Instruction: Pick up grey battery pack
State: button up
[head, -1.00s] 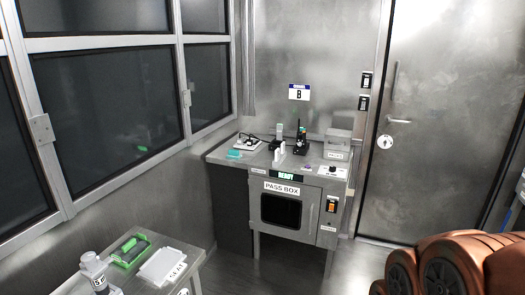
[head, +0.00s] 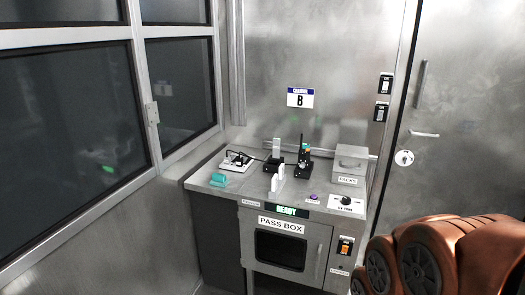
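I cannot make out a grey battery pack for certain. A grey lidded box (head: 350,163) with a handle and a label that seems to read "PACKS" stands at the back right of the metal counter (head: 222,194). Its inside is hidden. White upright pieces (head: 275,182) stand near the counter's front middle, and a black device with a light block (head: 277,149) stands behind them. My gripper is out of view; only copper-coloured links of my arm show at the lower right.
A pass box (head: 283,249) with a "READY" display sits under the counter. A teal item (head: 218,180), a white device (head: 236,160), a black stand (head: 301,162) and a knob panel (head: 346,204) are on top. A door (head: 460,150) is at right, windows at left.

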aim_at(277, 144)
jog(key=u, duration=2.45)
jog(key=i, duration=0.7)
jog(key=z, duration=3.2)
jog(key=i, duration=1.75)
jog(key=u, duration=1)
